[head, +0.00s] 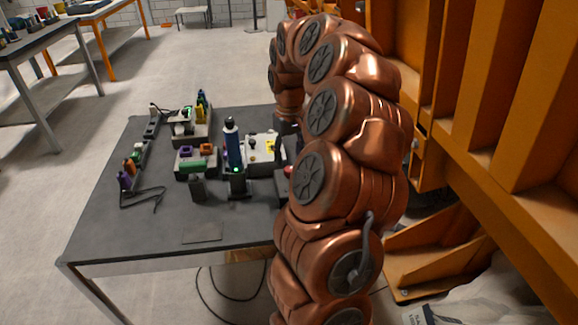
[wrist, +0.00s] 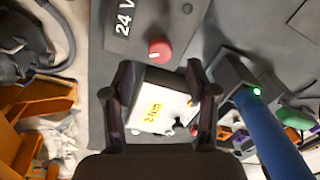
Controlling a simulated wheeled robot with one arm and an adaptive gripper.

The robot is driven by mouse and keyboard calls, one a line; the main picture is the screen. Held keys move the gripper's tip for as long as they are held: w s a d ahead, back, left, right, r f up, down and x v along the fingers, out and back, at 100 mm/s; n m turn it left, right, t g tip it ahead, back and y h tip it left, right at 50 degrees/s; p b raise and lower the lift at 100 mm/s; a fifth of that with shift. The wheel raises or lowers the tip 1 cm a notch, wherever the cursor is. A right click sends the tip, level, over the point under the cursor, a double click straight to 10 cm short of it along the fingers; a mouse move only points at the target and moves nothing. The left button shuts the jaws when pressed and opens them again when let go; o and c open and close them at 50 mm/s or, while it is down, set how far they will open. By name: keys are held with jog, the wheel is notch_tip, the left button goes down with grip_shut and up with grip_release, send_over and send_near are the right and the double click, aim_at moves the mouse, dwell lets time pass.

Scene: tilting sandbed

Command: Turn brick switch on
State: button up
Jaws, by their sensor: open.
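A dark grey box marked "24 V" (wrist: 133,28) lies at the top of the wrist view, with a round red knob (wrist: 160,50) at its lower right. I take this for the brick with its switch; its on or off state cannot be told. My gripper (wrist: 162,80) is open, its two fingers apart and nothing held between them. The knob shows just beyond the gap between the fingertips; whether they touch it cannot be told. In the head view my copper arm hides the gripper and most of the right table edge.
A white box with a yellow label (wrist: 150,105) shows between the fingers. A blue upright tool (head: 232,145) stands in a holder with a green light, close to the right finger. Orange framework (head: 480,120) stands right.

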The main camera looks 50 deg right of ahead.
aim_at(289, 168)
jog(key=shift+f, duration=2.35)
jog(key=shift+c, duration=0.4)
grip_shut()
